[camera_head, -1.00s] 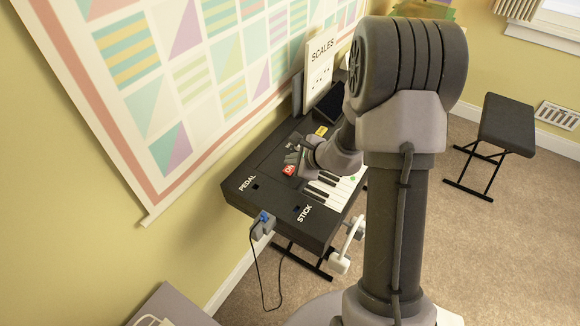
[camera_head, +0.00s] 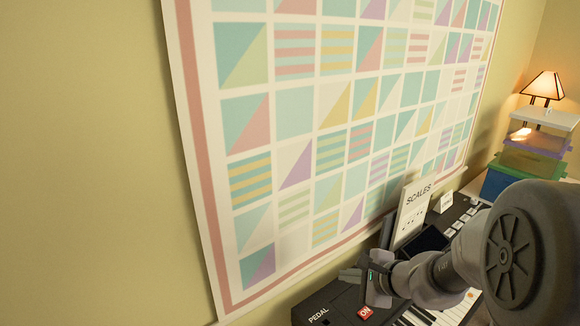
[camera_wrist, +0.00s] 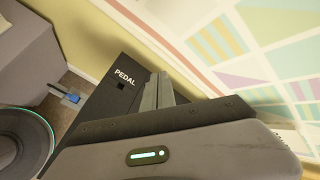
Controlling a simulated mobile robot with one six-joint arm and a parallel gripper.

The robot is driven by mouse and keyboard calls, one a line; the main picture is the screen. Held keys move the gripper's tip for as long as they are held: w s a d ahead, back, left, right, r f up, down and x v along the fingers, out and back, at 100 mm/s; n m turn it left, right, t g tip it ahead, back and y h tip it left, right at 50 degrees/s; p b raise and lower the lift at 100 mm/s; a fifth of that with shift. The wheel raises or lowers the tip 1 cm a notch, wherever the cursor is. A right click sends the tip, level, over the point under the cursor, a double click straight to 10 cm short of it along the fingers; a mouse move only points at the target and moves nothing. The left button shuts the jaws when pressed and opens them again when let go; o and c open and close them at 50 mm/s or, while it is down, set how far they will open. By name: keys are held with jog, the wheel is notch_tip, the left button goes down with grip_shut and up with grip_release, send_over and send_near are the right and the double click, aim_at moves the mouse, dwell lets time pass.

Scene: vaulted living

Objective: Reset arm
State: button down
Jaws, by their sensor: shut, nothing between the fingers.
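My gripper (camera_head: 352,274) is above the left end of a black keyboard (camera_head: 335,300), near the wall with the quilt. Its fingers are together with nothing between them. In the wrist view my gripper (camera_wrist: 158,88) points along the keyboard's end, beside the PEDAL label (camera_wrist: 125,77). My arm crosses the lower right of the head view and hides much of the keys.
A patchwork quilt (camera_head: 340,110) hangs on the wall close behind the keyboard. A SCALES card (camera_head: 412,208) stands on the keyboard near a red ON button (camera_head: 365,312). Stacked bins (camera_head: 530,160) and a lit lamp (camera_head: 543,88) are at the right. A blue plug (camera_wrist: 65,95) shows at the keyboard's edge.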

jog(key=s+a+r+n+g+y, duration=0.1)
jog(key=s+a+r+n+g, duration=0.1)
jog(key=s+a+r+n, duration=0.6)
jog(key=s+r+n+h, duration=0.3)
jog(key=s+n, duration=0.3)
jog(key=s, duration=1.2)
jog(key=shift+s+d+r+n+g+h, duration=0.15)
jog(key=shift+d+n+g+h, duration=0.15)
jog(key=shift+d+g, duration=0.1)
